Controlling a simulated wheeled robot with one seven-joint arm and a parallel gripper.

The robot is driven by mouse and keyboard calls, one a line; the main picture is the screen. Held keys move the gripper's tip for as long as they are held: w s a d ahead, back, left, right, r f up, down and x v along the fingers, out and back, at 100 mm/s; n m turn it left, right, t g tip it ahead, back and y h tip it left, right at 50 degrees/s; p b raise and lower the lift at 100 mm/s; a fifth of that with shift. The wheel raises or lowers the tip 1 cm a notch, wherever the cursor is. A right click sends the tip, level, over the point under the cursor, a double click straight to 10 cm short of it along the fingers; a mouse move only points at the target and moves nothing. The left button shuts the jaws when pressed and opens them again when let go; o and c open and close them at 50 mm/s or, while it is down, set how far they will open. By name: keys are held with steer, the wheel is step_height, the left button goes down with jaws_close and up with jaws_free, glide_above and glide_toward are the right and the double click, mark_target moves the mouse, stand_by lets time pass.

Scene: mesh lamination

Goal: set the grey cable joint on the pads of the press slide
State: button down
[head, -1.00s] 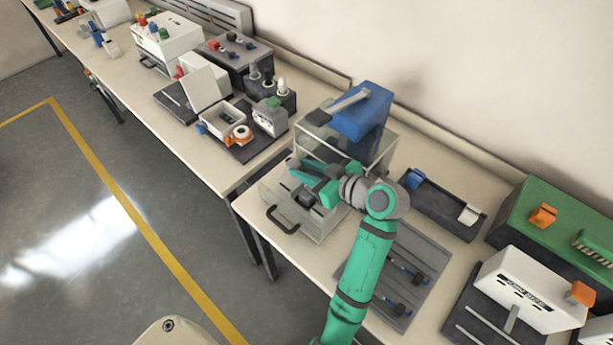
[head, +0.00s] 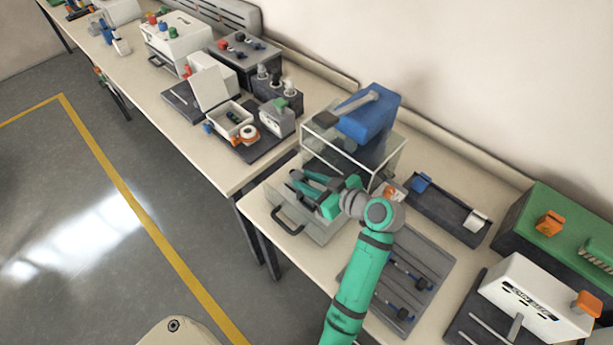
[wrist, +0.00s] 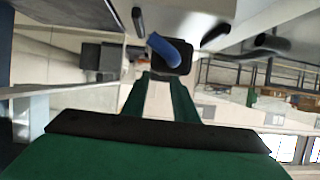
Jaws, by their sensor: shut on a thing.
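The press has a clear guard (head: 384,163) under a blue head (head: 368,118). Its pale grey slide (head: 323,232) extends from the front, with a dark handle (head: 288,220). My gripper (head: 299,184) is over the slide, in front of the guard. In the wrist view my gripper (wrist: 171,73) is shut on a dark block with a curved blue end, which appears to be the cable joint (wrist: 180,63). The pads are hidden or too small to make out. I cannot tell whether the joint touches the slide.
A grey tray (head: 428,247) right of my arm holds several dark, blue-marked parts. A dark trough (head: 446,211) stands behind it, and a white machine (head: 535,293) and a green box (head: 566,226) lie further right. Other fixtures fill the left bench.

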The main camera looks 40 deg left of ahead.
steer(key=shift+f, duration=0.15)
steer(key=shift+w+d, duration=0.1)
steer(key=shift+d, duration=0.15)
steer(key=shift+s+a, duration=0.3)
steer(key=shift+a, duration=0.05)
steer(key=shift+f, duration=0.1)
steer(key=shift+w+d+f, duration=0.1)
steer(key=shift+d+f, duration=0.05)
steer(key=shift+f, duration=0.15)
steer(key=c, duration=1.3)
jaws_free()
steer(key=shift+c, duration=0.2)
